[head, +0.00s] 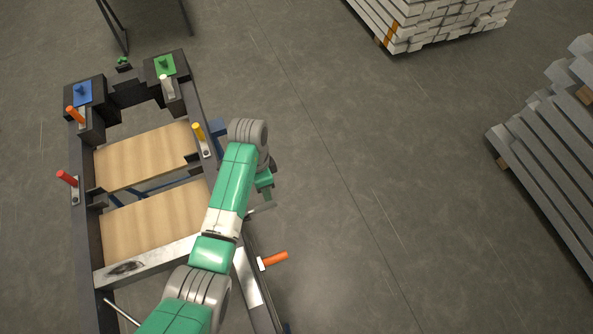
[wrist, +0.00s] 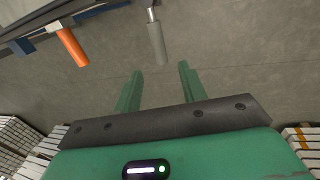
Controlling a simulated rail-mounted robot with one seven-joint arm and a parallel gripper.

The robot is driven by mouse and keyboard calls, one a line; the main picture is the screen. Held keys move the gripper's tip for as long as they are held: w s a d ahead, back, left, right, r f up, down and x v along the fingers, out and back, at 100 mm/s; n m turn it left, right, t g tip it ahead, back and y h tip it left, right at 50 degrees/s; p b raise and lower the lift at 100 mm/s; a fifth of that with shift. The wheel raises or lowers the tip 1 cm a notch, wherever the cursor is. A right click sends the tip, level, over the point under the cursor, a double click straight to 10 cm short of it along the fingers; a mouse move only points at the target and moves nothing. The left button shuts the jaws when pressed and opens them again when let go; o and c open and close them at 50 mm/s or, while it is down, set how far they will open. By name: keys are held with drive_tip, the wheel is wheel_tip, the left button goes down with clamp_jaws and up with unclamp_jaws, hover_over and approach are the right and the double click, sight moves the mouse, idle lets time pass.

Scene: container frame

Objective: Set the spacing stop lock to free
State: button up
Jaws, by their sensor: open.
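My gripper (wrist: 161,72) is open and empty in the wrist view, its two green fingers apart. A grey cylindrical handle (wrist: 157,44) on a metal rod shows just beyond the fingertips, roughly in line with the gap between them. An orange handle (wrist: 72,46) on a metal bracket is to its left. In the head view my gripper (head: 267,197) is partly hidden by my arm, at the right side of the frame. The orange handle (head: 274,260) sticks out to the right, below my gripper. No label shows which handle is the spacing stop lock.
The dark container frame (head: 82,220) holds two wooden panels (head: 150,157). Red (head: 67,178), orange (head: 75,115), white (head: 166,85) and yellow (head: 198,132) handles stand on it. Stacked metal profiles (head: 550,140) lie at the right. The floor between is clear.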

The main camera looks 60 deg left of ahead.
sight(266, 204)
drive_tip(key=f, duration=0.2)
drive_tip(key=d+f+b, duration=0.1)
drive_tip(key=f, duration=0.2)
drive_tip(key=s+f+b, duration=0.1)
drive_tip(key=f, duration=0.1)
drive_tip(key=shift+s+d+f, duration=0.1)
drive_tip(key=shift+d+f, duration=0.1)
drive_tip(key=shift+f, duration=0.2)
clamp_jaws()
